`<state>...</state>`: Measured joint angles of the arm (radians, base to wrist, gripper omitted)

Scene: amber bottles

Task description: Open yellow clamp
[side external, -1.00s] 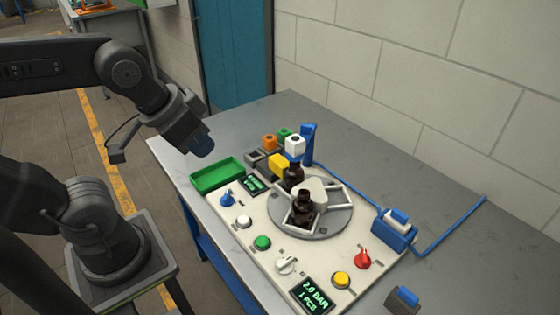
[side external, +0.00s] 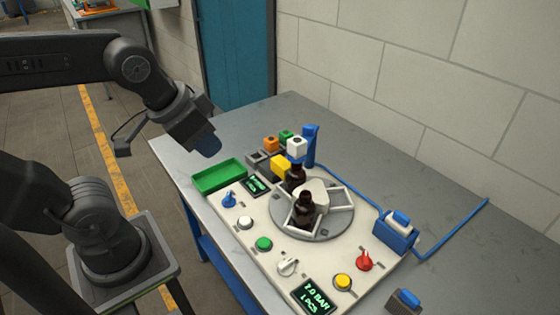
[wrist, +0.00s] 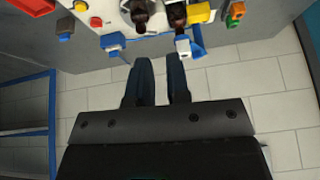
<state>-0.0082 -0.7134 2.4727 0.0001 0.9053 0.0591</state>
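In the side view a yellow block (side external: 281,166) stands at the back of the white panel, beside an amber bottle (side external: 297,176); I take it for the yellow clamp. Whether its jaws are open or shut is too small to tell. It also shows at the top edge of the wrist view (wrist: 199,13), partly cut off. A second amber bottle (side external: 305,207) stands on the round turntable (side external: 318,232). My gripper (side external: 208,147) hangs in the air left of the panel, above the bench edge, apart from everything. In the wrist view its two fingers (wrist: 160,82) are apart with nothing between them.
A green tray (side external: 219,176) lies at the panel's left end. Orange, green and white blocks (side external: 296,146) and a blue post (side external: 310,146) stand behind the yellow block. Knobs and buttons line the front. A blue device (side external: 395,236) with a hose stands right. The back bench is clear.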

